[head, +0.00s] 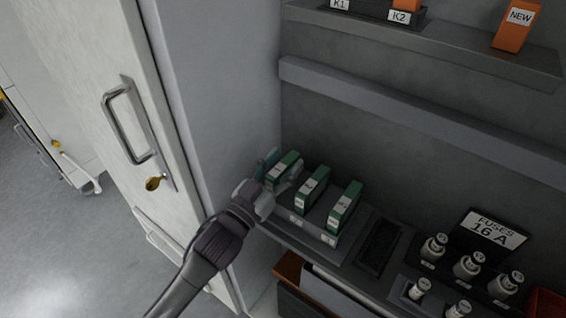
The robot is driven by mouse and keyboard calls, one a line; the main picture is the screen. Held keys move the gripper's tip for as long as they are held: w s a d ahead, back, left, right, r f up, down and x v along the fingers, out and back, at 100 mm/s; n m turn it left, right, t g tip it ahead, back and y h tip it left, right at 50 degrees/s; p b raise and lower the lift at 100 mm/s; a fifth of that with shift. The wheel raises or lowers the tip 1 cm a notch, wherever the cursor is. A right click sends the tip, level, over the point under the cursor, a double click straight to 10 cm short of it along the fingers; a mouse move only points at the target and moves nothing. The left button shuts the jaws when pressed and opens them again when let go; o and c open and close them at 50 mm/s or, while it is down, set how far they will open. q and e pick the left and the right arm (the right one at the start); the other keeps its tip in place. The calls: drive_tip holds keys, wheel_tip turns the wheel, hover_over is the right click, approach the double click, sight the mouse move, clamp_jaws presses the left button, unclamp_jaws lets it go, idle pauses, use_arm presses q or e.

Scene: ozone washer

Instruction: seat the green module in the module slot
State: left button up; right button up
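Three green modules stand in a row on a dark stepped base (345,245) on the shelf: a left one (285,166), a middle one (313,188) and a right one (345,205). My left gripper (281,172) is at the left module, with a finger on either side of it. Whether the fingers press on the module is too small to tell. To the right of the modules is a dark rectangular recess (379,246), which looks empty. I cannot tell for certain that it is the module slot. My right gripper is not in view.
A fuse holder with several white fuses (468,266) and a "FUSES 16 A" sign (490,232) stand at the right. Orange boxes (516,26) sit on the upper ledge. The open cabinet door (105,110) and side wall (215,100) bound the left.

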use_arm(q)
drive_tip(key=shift+s+a+f, duration=0.2)
drive_tip(key=shift+s, duration=0.1)
drive_tip(key=v, duration=1.1)
drive_tip(key=shift+s+r, duration=0.1)
drive_tip(key=shift+s, duration=0.05)
